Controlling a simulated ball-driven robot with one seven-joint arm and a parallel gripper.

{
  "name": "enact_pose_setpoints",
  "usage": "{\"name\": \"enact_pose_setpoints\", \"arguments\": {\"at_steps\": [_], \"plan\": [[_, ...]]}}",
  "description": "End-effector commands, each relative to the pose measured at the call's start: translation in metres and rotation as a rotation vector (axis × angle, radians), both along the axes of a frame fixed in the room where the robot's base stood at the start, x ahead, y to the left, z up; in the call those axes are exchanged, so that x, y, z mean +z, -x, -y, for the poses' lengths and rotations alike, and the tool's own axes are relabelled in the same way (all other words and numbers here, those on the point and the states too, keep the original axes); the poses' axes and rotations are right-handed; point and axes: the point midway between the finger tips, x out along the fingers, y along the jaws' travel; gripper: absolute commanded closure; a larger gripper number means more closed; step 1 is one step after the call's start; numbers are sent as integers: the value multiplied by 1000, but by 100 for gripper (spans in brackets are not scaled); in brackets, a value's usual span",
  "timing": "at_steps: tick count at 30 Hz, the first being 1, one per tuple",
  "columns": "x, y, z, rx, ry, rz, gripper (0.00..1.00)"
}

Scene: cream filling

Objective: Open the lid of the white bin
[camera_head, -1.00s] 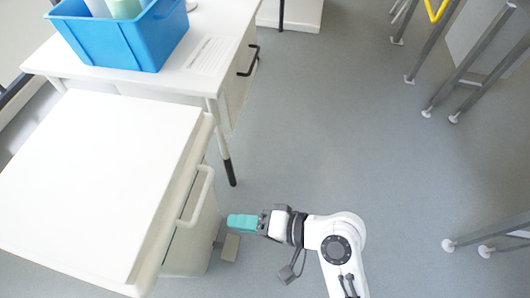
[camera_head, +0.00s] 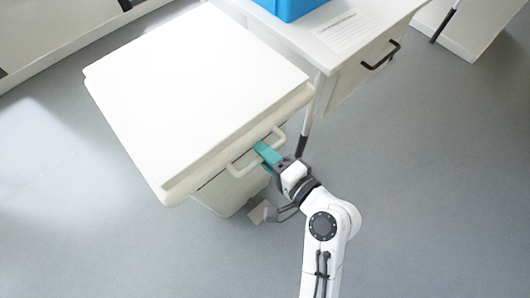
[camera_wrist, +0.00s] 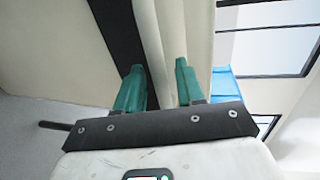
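The white bin (camera_head: 226,194) stands left of centre in the head view. Its flat white lid (camera_head: 195,85) lies down on it. A white bar handle (camera_head: 238,172) sticks out from the lid's front edge. My gripper (camera_head: 265,152), with teal fingers, is at the handle and overlaps its middle in the head view. In the wrist view the two fingers of my gripper (camera_wrist: 160,82) are apart, with a cream edge (camera_wrist: 170,40) running behind and between them. I cannot tell whether they touch the handle.
A white desk (camera_head: 335,65) with a black drawer handle (camera_head: 381,55) stands close behind the bin on the right. A blue crate (camera_head: 288,8) sits on it. A small pedal (camera_head: 259,212) is at the bin's base. The grey floor (camera_head: 440,190) at right is clear.

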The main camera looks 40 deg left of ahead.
Motion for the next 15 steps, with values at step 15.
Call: {"name": "enact_pose_setpoints", "arguments": {"at_steps": [15], "plan": [[-1,0,-6,0,0,1,74]]}}
